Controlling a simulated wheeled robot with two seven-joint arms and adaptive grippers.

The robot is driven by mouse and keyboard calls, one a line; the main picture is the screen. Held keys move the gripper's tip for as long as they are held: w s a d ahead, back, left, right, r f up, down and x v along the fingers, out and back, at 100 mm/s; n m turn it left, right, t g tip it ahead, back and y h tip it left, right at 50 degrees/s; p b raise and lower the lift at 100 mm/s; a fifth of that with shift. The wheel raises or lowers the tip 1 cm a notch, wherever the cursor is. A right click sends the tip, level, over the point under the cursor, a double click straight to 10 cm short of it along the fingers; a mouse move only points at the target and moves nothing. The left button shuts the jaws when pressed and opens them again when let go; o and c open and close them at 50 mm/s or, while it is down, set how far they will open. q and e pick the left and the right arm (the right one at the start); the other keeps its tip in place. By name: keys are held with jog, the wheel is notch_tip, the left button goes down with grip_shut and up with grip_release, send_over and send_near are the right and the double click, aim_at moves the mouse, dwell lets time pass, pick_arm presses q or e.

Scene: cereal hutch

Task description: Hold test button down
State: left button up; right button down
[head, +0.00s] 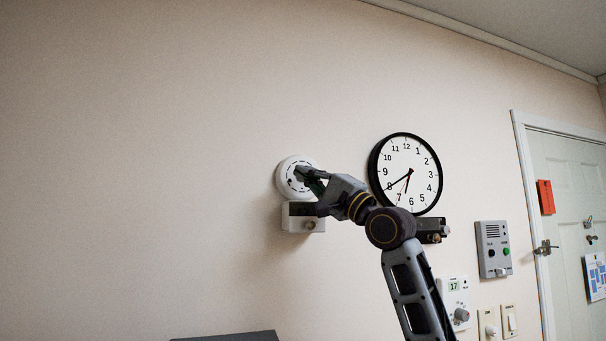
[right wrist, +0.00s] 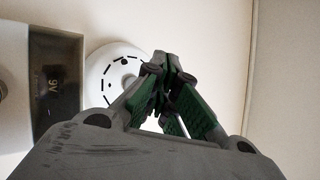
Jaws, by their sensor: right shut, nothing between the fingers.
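A round white smoke detector (head: 287,184) is mounted on the wall, left of the clock in the head view. In the right wrist view the detector (right wrist: 99,68) shows a ring of dark slots and a small dark dot. My right gripper (head: 302,174) is shut and empty. Its fingertips are in front of the detector's face, near the middle, and cover part of it. In the right wrist view the closed fingertips (right wrist: 160,62) overlap the right part of the detector. I cannot tell whether they touch it, and the test button cannot be made out clearly. My left gripper is not in view.
A white box with a dark window (head: 300,225) is on the wall just below the detector; its 9V label (right wrist: 54,88) shows in the wrist view. A black-rimmed clock (head: 420,165), an intercom panel (head: 493,249) and a thermostat (head: 453,292) are to the right. The wall at left is bare.

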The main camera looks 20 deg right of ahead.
jog(key=shift+w+a+p, duration=0.1)
jog(key=shift+w+p, duration=0.35)
jog(key=shift+w, duration=0.6)
jog(key=shift+w+p, duration=0.65)
jog(key=shift+w, duration=0.15)
dwell(1.9)
jog(key=shift+s, duration=0.25)
dwell(0.9)
jog(key=shift+s, duration=0.5)
jog(key=shift+s, duration=0.1)
jog(key=shift+s+b, duration=0.85)
jog(key=shift+s, duration=1.6)
